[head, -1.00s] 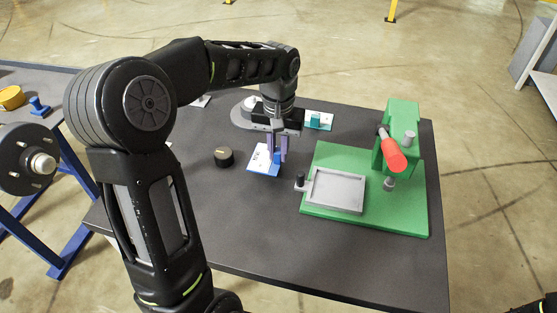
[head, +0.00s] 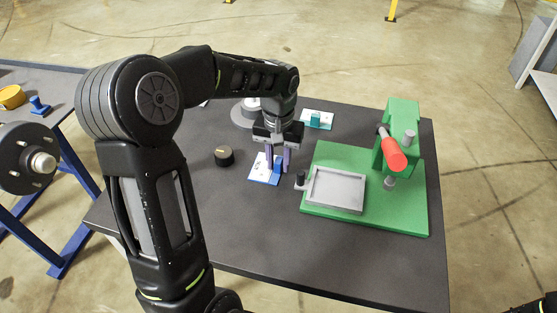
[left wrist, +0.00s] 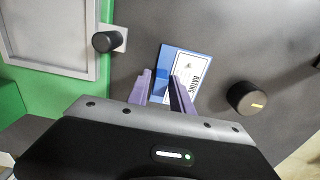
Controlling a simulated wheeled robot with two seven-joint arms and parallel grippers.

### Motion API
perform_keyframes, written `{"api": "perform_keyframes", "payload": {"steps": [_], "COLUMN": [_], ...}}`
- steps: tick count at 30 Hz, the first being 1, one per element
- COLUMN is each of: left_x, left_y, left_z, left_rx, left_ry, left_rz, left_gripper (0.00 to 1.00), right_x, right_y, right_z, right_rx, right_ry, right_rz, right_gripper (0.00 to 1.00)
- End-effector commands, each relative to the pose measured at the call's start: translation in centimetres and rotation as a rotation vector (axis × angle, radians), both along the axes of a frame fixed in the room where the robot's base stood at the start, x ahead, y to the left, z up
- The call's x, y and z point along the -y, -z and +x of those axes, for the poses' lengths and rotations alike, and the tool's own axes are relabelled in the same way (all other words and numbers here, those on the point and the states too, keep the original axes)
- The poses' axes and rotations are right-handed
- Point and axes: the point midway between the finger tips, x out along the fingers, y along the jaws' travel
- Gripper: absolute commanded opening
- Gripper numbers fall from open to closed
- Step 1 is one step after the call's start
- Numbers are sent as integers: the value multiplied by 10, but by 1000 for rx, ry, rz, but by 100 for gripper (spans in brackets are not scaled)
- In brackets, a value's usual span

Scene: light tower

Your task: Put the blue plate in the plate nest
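The blue plate (head: 263,173), with a white label and an upright blue block as a handle, is near the middle of the dark table. It also shows in the left wrist view (left wrist: 190,68). My left gripper (head: 277,168) points down over it, one purple finger on each side of the block. It looks shut on that block; the contact itself is partly hidden. In the left wrist view the fingers (left wrist: 160,78) have blue between them. The plate nest (head: 337,190) is an empty grey framed tray on the green base, right of the plate. My right gripper is out of view.
A black knob (head: 224,156) stands left of the plate. A small black-topped post (head: 300,180) stands between plate and nest. The green press with a red handle (head: 392,152) rises behind the nest. A plate with a teal block (head: 316,119) lies at the back.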

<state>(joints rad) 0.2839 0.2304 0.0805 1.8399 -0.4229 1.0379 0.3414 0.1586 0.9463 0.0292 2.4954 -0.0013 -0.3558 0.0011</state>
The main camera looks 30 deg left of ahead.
Motion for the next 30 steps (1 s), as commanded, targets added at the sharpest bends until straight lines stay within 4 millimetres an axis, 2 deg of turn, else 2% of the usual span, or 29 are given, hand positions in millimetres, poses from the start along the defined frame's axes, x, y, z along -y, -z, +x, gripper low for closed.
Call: {"api": "perform_keyframes", "payload": {"steps": [4,11,16,20,30], "left_x": [0,0,0,0,0], "left_y": [0,-1,-10,-28,-97], "left_z": [0,0,1,1,1], "left_rx": [0,0,2,5,4], "left_ry": [0,0,0,0,1], "left_rz": [0,0,1,2,0], "left_gripper": [38,38,38,38,38], "right_x": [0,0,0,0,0], "right_y": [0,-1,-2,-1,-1], "right_z": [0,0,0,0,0], "right_rx": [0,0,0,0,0], "right_ry": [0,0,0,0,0], "right_rz": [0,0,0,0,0], "right_gripper": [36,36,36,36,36]}}
